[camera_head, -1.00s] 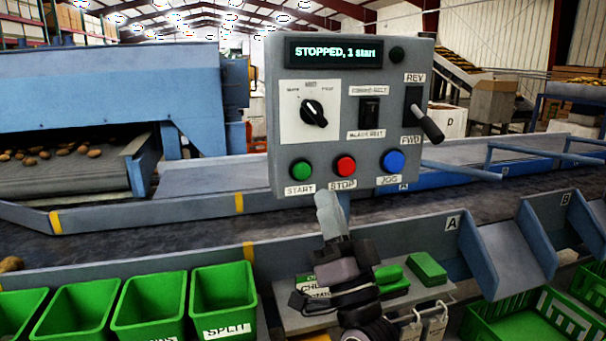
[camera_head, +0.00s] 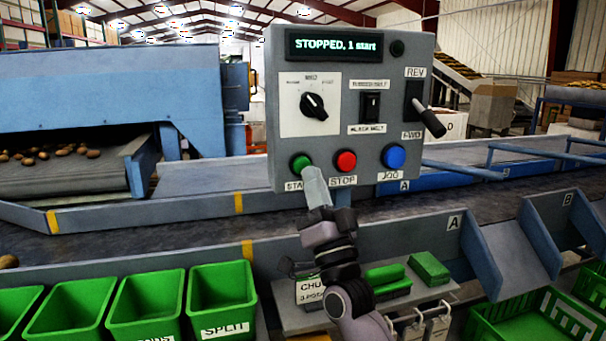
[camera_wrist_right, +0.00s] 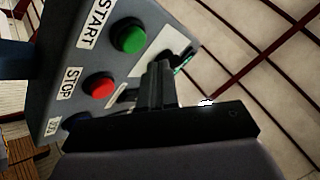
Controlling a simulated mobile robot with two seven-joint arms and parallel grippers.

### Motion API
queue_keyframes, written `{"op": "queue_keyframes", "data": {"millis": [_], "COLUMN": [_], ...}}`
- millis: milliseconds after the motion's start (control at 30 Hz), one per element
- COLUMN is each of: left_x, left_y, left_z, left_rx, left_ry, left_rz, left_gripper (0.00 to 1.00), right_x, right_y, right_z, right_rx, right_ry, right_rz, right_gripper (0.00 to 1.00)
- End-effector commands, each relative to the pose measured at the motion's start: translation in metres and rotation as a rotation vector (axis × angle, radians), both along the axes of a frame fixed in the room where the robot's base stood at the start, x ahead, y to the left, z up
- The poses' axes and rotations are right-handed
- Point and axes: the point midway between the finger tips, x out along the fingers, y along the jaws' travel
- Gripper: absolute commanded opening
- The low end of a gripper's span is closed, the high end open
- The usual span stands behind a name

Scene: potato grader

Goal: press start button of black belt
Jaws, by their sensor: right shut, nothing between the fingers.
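A grey control panel (camera_head: 345,145) stands over the belt. Its green START button (camera_head: 301,162) is at the lower left, beside the red STOP button (camera_head: 345,161) and the blue JOG button (camera_head: 393,156). The display (camera_head: 334,45) reads "STOPPED, 1 start". A belt rocker switch (camera_head: 370,106) is labelled BLACK BELT below. My right gripper (camera_head: 313,174) is shut and empty, its tip just below right of the green button, covering part of the START label. In the right wrist view the gripper (camera_wrist_right: 157,70) appears apart from the green button (camera_wrist_right: 128,36). My left gripper is out of view.
A selector knob (camera_head: 314,106) and a REV/FWD lever (camera_head: 433,123) project from the panel. Green bins (camera_head: 222,300) line the lower left. A shelf with green boxes (camera_head: 430,268) lies below the panel, beside my right arm. The dark conveyor (camera_head: 190,228) runs behind.

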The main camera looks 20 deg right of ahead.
Motion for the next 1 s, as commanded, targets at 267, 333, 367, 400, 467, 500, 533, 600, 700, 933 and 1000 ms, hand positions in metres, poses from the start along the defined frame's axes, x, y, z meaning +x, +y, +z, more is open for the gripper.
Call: {"op": "queue_keyframes", "data": {"millis": [267,333,367,400,467,500,533,600,700,933,1000], "left_x": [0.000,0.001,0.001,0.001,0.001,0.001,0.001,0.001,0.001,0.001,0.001], "left_y": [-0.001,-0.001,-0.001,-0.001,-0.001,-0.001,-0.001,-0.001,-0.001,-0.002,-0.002], "left_z": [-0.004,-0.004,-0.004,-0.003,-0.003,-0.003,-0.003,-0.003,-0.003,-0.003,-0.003], "left_rx": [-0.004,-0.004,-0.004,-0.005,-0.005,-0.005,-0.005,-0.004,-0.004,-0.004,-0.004], "left_ry": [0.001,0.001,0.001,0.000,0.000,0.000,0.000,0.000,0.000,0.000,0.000], "left_rz": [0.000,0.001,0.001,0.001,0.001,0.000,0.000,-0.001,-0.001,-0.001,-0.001], "left_gripper": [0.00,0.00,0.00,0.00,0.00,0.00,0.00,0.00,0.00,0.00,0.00], "right_x": [0.015,0.015,0.015,0.015,0.015,0.015,0.015,0.015,0.015,0.015,0.015], "right_y": [-0.002,-0.002,-0.002,-0.002,-0.002,-0.002,-0.002,-0.002,-0.002,-0.002,-0.002], "right_z": [0.001,0.001,0.001,0.001,0.001,0.001,0.001,0.001,0.001,0.001,0.000], "right_rx": [0.000,0.000,0.000,0.000,0.000,0.000,0.000,0.000,0.000,0.000,0.000], "right_ry": [-0.001,-0.001,-0.001,-0.001,-0.001,-0.001,-0.001,-0.001,-0.001,-0.001,-0.001], "right_rz": [-0.001,-0.001,-0.001,-0.001,-0.001,-0.001,-0.001,-0.001,-0.001,-0.001,0.000], "right_gripper": [0.00,0.00,0.00,0.00,0.00,0.00,0.00,0.00,0.00,0.00,0.00]}}
